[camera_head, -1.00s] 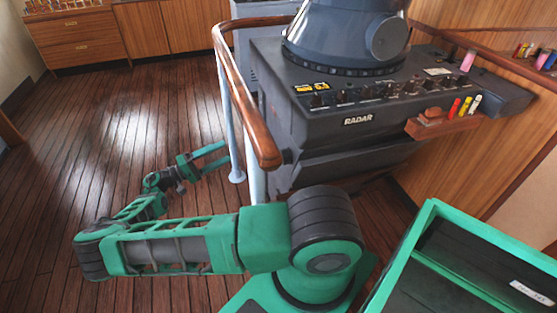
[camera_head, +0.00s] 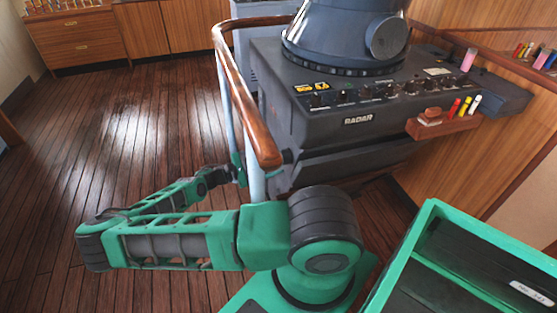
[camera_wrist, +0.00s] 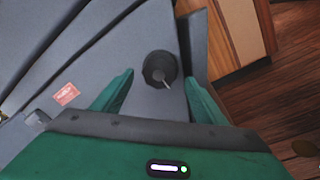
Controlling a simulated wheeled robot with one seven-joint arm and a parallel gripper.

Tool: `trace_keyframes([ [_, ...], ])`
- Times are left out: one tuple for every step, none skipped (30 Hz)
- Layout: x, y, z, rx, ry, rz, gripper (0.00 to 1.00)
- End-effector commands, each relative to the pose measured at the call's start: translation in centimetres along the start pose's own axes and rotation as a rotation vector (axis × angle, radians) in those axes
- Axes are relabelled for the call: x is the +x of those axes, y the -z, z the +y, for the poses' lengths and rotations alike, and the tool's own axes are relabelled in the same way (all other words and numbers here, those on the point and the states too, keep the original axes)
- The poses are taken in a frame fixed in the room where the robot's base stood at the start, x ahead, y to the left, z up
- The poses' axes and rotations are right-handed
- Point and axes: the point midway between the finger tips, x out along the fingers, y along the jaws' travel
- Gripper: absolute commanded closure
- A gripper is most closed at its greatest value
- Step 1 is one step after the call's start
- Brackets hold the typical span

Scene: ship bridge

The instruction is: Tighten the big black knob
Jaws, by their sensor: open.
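The big black knob (camera_wrist: 160,66) shows in the wrist view on a grey panel, with a thin light pointer or pin on its face. My gripper (camera_wrist: 159,77) is open, one green finger to each side of the knob in the picture. The fingers do not appear to touch it, and I cannot tell how far beyond the tips it lies. In the head view my gripper (camera_head: 238,168) is partly hidden by the rail post, low at the left side of the radar console (camera_head: 330,137). I cannot make out the big knob for sure there.
A wooden handrail (camera_head: 247,95) on pale posts stands close to my arm, left of the console. A row of small knobs and a wooden marker holder (camera_head: 443,126) are on the console's front. A small red-and-white label (camera_wrist: 66,94) is on the panel. Open floor lies left.

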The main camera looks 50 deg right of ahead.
Motion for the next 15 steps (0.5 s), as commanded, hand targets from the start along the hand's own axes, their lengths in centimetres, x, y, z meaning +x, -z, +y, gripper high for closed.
trace_keyframes([
  [0.8,-0.1,0.0,0.000,0.000,-0.002,0.34],
  [1.2,-0.1,0.0,0.000,0.001,-0.002,0.34],
  [1.8,0.0,0.0,0.001,0.000,-0.002,0.34],
  [2.1,0.0,0.0,0.001,-0.001,-0.002,0.34],
  [2.4,0.0,0.0,0.001,-0.001,-0.001,0.34],
  [2.7,0.0,0.0,0.002,-0.001,-0.001,0.34],
  [2.9,0.0,0.0,0.001,-0.001,-0.001,0.34],
  [3.0,0.0,0.0,0.001,-0.001,0.000,0.34],
  [3.2,0.0,0.0,0.001,-0.001,0.000,0.34],
  [3.3,0.0,0.0,0.001,0.000,0.001,0.34],
  [3.4,0.0,0.0,0.001,0.000,0.001,0.34],
  [3.5,0.0,0.0,0.001,0.000,0.001,0.34],
  [3.5,0.0,0.0,0.001,0.000,0.001,0.34],
  [3.5,0.0,0.0,0.001,0.000,0.001,0.34],
  [3.5,0.0,0.0,0.001,0.000,0.001,0.34],
])
